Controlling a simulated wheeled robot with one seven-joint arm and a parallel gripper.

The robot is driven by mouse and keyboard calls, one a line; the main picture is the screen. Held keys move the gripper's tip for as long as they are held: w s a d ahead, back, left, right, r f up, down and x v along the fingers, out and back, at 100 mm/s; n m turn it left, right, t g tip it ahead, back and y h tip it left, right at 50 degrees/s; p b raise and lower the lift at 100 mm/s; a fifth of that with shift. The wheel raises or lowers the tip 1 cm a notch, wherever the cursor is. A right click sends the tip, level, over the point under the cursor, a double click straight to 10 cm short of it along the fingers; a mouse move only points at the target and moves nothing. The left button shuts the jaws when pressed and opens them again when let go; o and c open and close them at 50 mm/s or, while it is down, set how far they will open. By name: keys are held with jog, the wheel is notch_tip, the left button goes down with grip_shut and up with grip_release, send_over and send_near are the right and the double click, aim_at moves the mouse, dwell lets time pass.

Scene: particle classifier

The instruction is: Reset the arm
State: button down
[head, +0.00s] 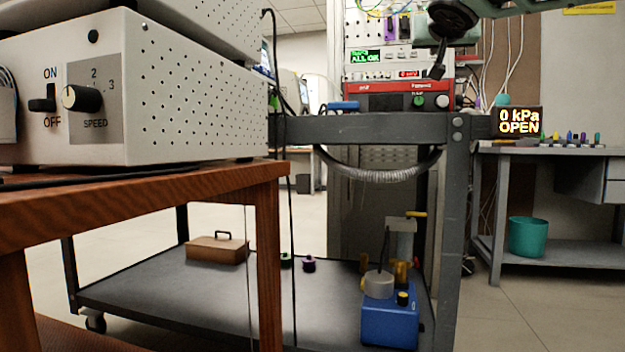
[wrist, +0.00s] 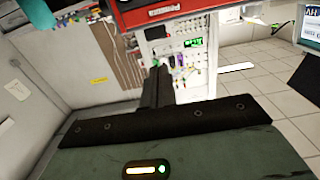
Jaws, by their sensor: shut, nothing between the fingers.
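My gripper (head: 438,72) shows at the top right of the head view, with part of my arm above it. It is in front of the rack and above the red device (head: 398,96) on the grey cart, apart from it as far as I can tell. In the wrist view my gripper's dark fingers (wrist: 159,72) are together, with nothing between them. The red device also shows at the top of the wrist view (wrist: 150,12).
A perforated white box (head: 200,90) with a switch and speed knob stands on a wooden table (head: 200,190) at left. The grey cart (head: 365,127) carries a blue pump (head: 390,325) and a brown case (head: 215,250) below. A display (head: 518,121) reads 0 kPa OPEN.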

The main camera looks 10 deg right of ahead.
jog(key=s+a+f+n+g+y+p, duration=0.35)
jog(key=s+a+f+p, duration=0.25)
jog(key=a+f, duration=0.4)
jog(key=s+a+f+n+g+y+p, duration=0.4)
jog(key=a+f+p, duration=0.35)
jog(key=f, duration=0.45)
jog(key=s+a+f+n+g+p, duration=0.15)
jog(key=s+f+g+p, duration=0.35)
jog(key=s, duration=1)
jog(key=s+a+f+n+g+p, duration=0.1)
jog(key=s+f+n+g+p, duration=0.3)
jog(key=s, duration=1)
notch_tip(320, 180, up, 35)
jog(key=m+p, duration=0.1)
jog(key=p, duration=3.6)
jog(key=shift+w+r, duration=0.2)
